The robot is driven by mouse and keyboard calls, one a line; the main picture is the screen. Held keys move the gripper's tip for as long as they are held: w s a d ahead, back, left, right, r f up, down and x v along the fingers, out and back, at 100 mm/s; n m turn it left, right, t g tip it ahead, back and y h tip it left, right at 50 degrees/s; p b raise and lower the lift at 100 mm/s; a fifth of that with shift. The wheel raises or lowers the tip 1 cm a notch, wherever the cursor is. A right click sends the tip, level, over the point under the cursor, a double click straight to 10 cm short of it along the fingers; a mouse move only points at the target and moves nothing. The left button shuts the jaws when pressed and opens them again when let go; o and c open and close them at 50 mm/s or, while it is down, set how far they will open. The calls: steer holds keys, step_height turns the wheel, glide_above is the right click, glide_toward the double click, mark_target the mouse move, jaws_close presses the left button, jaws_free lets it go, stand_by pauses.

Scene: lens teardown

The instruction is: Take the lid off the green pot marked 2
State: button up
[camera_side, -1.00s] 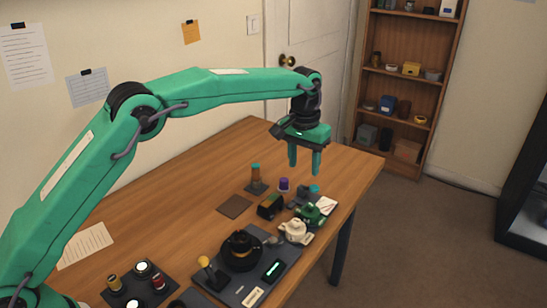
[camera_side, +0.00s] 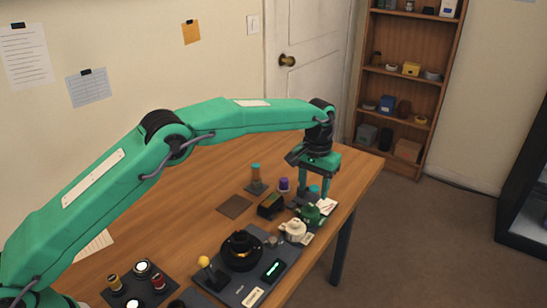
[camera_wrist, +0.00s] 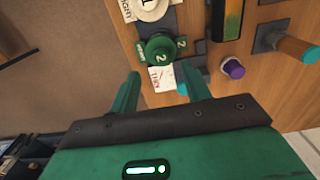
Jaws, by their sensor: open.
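The green pot marked 2 (camera_wrist: 160,50) stands on a dark plate near the table's edge, with its round lid on. It also shows in the side view (camera_side: 310,213). My gripper (camera_wrist: 159,80) is open, with its two fingers apart and nothing held between them. In the side view my gripper (camera_side: 314,195) hangs just beyond the green pot, its fingers pointing down. In the wrist view the pot lies just ahead of the fingertips, roughly centred between them. I cannot tell the exact height of the fingertips over the table.
A white pot (camera_side: 292,230) marked 1 stands close to the green pot. A purple-topped piece (camera_side: 284,184), a dark box (camera_side: 271,205) and a teal-topped cylinder (camera_side: 256,176) stand nearby. A white card (camera_wrist: 165,78) lies beside the green pot. The wood left of the brown mat (camera_side: 235,206) is clear.

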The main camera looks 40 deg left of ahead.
mark_target(311, 204)
steer(key=shift+a+f, duration=0.1)
steer(key=shift+f, duration=2.5)
jaws_close()
